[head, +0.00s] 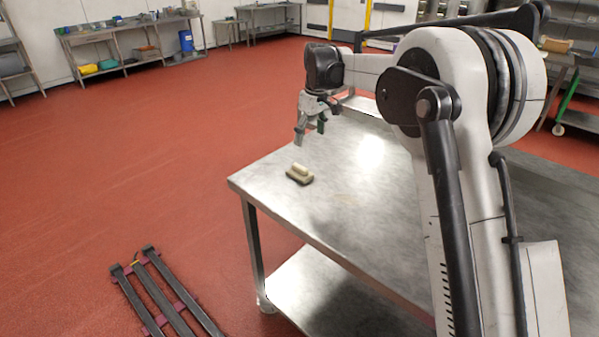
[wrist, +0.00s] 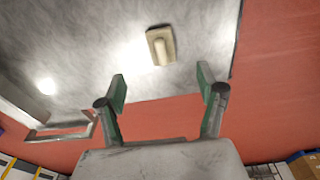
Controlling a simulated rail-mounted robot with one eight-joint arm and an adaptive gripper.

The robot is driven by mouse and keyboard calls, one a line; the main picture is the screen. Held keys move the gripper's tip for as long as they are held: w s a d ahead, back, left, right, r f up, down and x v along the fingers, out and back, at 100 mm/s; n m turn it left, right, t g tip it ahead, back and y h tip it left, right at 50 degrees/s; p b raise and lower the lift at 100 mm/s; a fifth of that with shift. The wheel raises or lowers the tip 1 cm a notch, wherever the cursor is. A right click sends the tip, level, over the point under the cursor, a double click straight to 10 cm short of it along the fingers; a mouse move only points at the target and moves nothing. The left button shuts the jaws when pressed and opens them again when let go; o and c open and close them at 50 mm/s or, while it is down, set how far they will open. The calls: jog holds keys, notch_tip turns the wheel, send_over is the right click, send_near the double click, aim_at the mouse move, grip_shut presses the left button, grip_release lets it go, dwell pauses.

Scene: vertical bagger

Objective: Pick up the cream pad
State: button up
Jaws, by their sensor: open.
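The cream pad (head: 300,174) is a small block with a raised handle-like top. It lies on the metal table (head: 345,200) near its left corner in the head view. It also shows in the wrist view (wrist: 161,46), ahead of the fingertips and between their lines. My gripper (head: 311,128) is above the table, higher than the pad and apart from it. In the wrist view my gripper (wrist: 162,88) has its two green-padded fingers spread wide with nothing between them.
The tabletop around the pad is clear, and its edge is close by. A lower shelf (head: 340,300) is under the table. A dark slatted rack (head: 165,295) lies on the red floor at the lower left. Workbenches (head: 125,45) stand along the far wall.

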aim_at(299, 166)
jog(key=shift+n, duration=0.3)
jog(key=a+f, duration=0.1)
jog(key=f, duration=0.2)
jog(key=w+f, duration=0.1)
jog(key=f, duration=0.3)
jog(key=w+a+f, duration=0.1)
jog(key=f, duration=0.3)
jog(key=shift+w+a+f, duration=0.2)
jog(key=shift+w+a, duration=0.05)
jog(key=shift+a, duration=0.1)
jog(key=f, duration=0.3)
jog(key=f+p, duration=0.1)
jog(key=f, duration=0.1)
jog(key=shift+w+a, duration=0.25)
jog(key=shift+w, duration=0.1)
jog(key=c, duration=1.3)
jog(key=shift+c, duration=0.2)
jog(key=shift+r, duration=0.15)
notch_tip(299, 166, up, 4)
jog(key=s+a+r, duration=0.2)
jog(key=s, duration=0.1)
jog(key=s+a+r+b, duration=0.1)
jog(key=s+a+r, duration=0.1)
jog(key=s+a, duration=0.1)
jog(key=s+a+r, duration=0.2)
jog(key=shift+s+a+r, duration=0.35)
jog(key=shift+s+r, duration=0.05)
